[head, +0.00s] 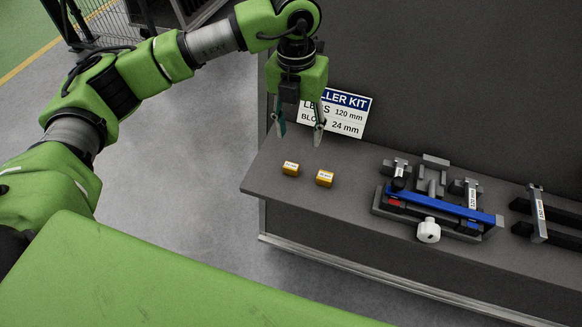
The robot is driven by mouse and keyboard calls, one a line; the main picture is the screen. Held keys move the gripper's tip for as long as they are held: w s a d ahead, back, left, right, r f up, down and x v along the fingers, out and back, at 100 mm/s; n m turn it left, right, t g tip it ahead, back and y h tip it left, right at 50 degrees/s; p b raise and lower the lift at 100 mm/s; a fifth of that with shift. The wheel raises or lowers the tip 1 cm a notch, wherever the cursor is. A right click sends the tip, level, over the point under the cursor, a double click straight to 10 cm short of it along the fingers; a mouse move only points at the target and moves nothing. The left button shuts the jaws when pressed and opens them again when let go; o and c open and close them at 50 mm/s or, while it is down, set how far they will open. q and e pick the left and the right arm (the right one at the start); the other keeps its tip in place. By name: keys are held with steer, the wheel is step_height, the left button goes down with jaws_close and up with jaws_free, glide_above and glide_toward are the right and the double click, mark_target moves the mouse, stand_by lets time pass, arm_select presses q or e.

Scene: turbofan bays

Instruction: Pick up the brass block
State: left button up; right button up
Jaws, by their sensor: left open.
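Two small brass-yellow blocks with pale labels lie on the grey shelf: a left brass block (290,169) and a right brass block (325,178). They sit apart, near the shelf's left end. I cannot tell from their looks which one the task names. My left gripper (299,137) hangs pointing down above and slightly behind the blocks, with its fingers apart and nothing between them. It does not touch either block. My right gripper does not show.
A sign (345,112) stands against the back panel, partly behind my left gripper. A fixture with a blue bar (440,204) and white knob (428,231) stands right of the blocks. More grey parts (540,215) lie farther right. The shelf front before the blocks is clear.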

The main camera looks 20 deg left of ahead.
arm_select(q)
steer(key=a, duration=0.2)
steer(key=p, duration=0.2)
glide_above(291, 165)
steer(key=shift+y, duration=0.3)
steer(key=f, duration=0.8)
steer(key=shift+s+d+f, duration=0.1)
steer(key=shift+s+d, duration=0.05)
steer(key=shift+d, duration=0.1)
steer(key=shift+f+p, duration=0.3)
steer(key=shift+p, duration=0.25)
steer(key=f+p, duration=0.1)
steer(key=f, duration=0.1)
steer(key=f+p, duration=0.1)
steer(key=shift+a+f, duration=0.2)
steer(key=shift+f, duration=0.6)
jaws_close()
